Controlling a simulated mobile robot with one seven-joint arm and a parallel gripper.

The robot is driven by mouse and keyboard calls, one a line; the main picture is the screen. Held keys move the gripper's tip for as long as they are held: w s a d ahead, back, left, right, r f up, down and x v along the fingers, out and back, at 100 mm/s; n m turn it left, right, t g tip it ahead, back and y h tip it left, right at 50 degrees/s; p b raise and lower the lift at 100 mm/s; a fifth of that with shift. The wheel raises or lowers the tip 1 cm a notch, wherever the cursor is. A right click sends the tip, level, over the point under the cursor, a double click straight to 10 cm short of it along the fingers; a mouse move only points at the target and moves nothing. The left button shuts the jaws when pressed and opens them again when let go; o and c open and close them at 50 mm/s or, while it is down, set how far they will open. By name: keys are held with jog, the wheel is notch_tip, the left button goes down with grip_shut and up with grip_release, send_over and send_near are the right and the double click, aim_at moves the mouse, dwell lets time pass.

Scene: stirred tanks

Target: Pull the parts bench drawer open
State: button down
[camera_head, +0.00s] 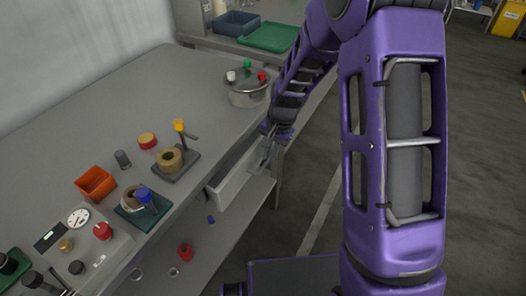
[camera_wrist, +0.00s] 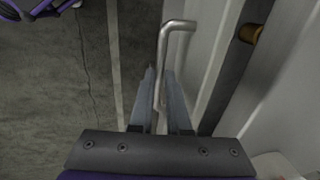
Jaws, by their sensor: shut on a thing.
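The parts bench drawer (camera_head: 236,184) is a pale grey box under the bench's right edge. It stands out a little past the tabletop, so a narrow strip of its inside shows. In the wrist view its pale front (camera_wrist: 212,60) carries a bent metal bar handle (camera_wrist: 178,26). My gripper (camera_wrist: 161,90) has its two fingers on either side of this handle and is shut on it. In the head view my gripper (camera_head: 266,150) is at the drawer's far end, partly hidden by my purple arm.
A lower shelf (camera_head: 200,240) holds small parts. The floor (camera_head: 310,190) right of the bench is clear.

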jog(key=s+d+b, duration=0.1)
jog(key=s+d, duration=0.7)
jog(key=d, duration=0.4)
jog(key=shift+d, duration=0.25)
jog(key=shift+s, duration=0.1)
jog(key=c, duration=0.9)
grip_release()
jog(key=d+r+p, duration=0.1)
jog(key=r, duration=0.4)
jog(key=s+r+p, duration=0.1)
jog(key=r, duration=0.5)
jog(key=d+r+p, duration=0.1)
jog(key=r, duration=0.5)
jog(key=shift+s+d+r+p, duration=0.1)
jog(key=shift+s+d+p, duration=0.25)
jog(key=shift+s, duration=0.05)
